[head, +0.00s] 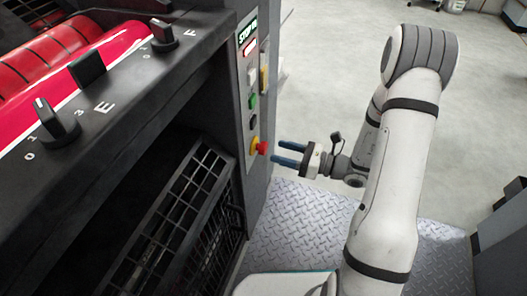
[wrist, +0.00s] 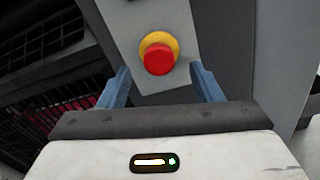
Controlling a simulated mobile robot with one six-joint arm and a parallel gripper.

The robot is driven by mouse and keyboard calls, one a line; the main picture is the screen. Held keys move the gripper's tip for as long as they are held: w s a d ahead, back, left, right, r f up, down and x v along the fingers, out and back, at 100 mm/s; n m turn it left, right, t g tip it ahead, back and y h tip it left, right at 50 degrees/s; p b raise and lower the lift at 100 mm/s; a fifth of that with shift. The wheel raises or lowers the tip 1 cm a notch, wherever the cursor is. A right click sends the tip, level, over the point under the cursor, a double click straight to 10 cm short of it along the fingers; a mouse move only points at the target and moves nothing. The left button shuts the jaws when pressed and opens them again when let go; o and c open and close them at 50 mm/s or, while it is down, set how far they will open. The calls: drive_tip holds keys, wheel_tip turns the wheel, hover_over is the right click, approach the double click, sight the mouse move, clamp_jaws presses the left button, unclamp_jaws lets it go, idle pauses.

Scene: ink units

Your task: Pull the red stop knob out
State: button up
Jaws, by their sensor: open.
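The red stop knob (head: 262,147) sits on a yellow collar near the bottom of the button panel on the machine's side. In the wrist view the red knob (wrist: 159,58) is ahead of my gripper, roughly centred between the two blue fingers. My gripper (head: 273,154) is open and empty, with its fingertips pointing at the panel just beside the knob. In the wrist view my gripper (wrist: 160,82) shows its fingers apart on either side of the knob. I cannot tell exactly how far the tips are from it.
The panel (head: 241,90) carries green, white and black buttons above the knob. A black wire cage (head: 185,215) stands at the left, below a dark console with rotary switches (head: 55,122). A diamond-plate floor (head: 295,215) lies below; the grey floor behind my arm is open.

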sight(267, 148)
drive_tip(key=b+x, duration=0.1)
drive_tip(key=x, duration=0.5)
drive_tip(key=shift+b, duration=0.3)
